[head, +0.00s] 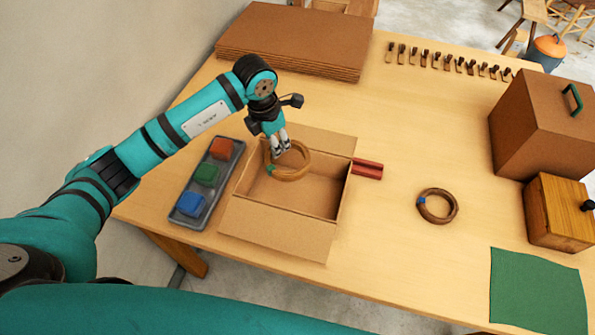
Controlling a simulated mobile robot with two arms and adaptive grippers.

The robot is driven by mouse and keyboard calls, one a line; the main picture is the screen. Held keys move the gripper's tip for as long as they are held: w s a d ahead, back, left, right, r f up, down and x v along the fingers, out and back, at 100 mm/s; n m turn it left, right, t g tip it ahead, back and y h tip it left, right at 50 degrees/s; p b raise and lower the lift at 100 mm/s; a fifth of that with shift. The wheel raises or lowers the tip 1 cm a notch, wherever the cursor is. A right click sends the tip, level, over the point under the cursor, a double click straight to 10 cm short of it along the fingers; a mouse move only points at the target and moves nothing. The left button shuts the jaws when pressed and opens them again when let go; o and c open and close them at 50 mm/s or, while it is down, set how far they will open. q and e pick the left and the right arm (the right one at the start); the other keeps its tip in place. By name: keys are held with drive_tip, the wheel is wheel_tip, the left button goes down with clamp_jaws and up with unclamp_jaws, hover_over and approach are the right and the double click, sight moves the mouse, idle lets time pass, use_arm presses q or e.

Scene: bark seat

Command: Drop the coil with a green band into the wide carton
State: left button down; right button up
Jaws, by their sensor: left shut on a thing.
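A brown coil (291,175) hangs from my left gripper (280,148), which is shut on its upper rim. A small greenish band shows on the coil's left side. The coil is over the opening of the wide carton (318,194), inside its outline in the head view; I cannot tell how far it is above the carton floor. The carton stands open on the table with its flaps spread, and its floor looks bare. A second coil (453,212) with a blue band lies on the table to the right. My right gripper is not in view.
A grey tray (228,176) with red, green and blue blocks stands left of the carton. Red bars (367,168) lie at its right. Stacked cardboard (297,35), a row of clips (437,57), brown boxes (545,125) and a green mat (537,291) surround clear table.

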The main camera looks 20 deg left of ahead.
use_arm(q)
drive_tip(key=shift+s+f, duration=0.1)
drive_tip(key=shift+f, duration=0.05)
drive_tip(key=f+b, duration=0.2)
drive_tip(key=f, duration=0.1)
drive_tip(key=s+f+b, duration=0.1)
drive_tip(key=f, duration=0.1)
drive_tip(key=c, duration=1.5)
unclamp_jaws()
drive_tip(key=shift+c, duration=0.2)
drive_tip(key=o, duration=0.3)
drive_tip(key=shift+o, duration=0.2)
drive_tip(key=r, duration=0.4)
drive_tip(key=s+r, duration=0.1)
drive_tip(key=r, duration=0.3)
drive_tip(key=a+r, duration=0.1)
drive_tip(key=r, duration=0.3)
drive_tip(key=shift+s, duration=0.2)
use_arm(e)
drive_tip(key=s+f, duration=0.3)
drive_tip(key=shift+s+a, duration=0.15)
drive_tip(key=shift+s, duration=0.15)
